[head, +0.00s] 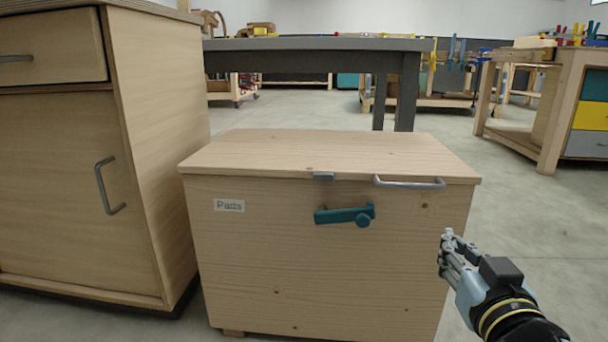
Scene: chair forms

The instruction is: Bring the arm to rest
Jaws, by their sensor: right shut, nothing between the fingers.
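My right gripper (447,252) is at the lower right in the head view, in front of the right side of a wooden chest. It is shut and empty, and no contact with the chest shows. My left gripper is out of view. The chest (270,270) has its lid (330,152) down. A metal handle (409,183) is at the lid's front right edge. A label (229,205) is at the front's upper left.
A wooden cabinet (165,130) with a closed drawer and door stands close at the left. A dark grey table (320,45) stands behind the chest. A workbench (550,105) with coloured drawers is at the far right. Bare floor (540,230) lies right of the chest.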

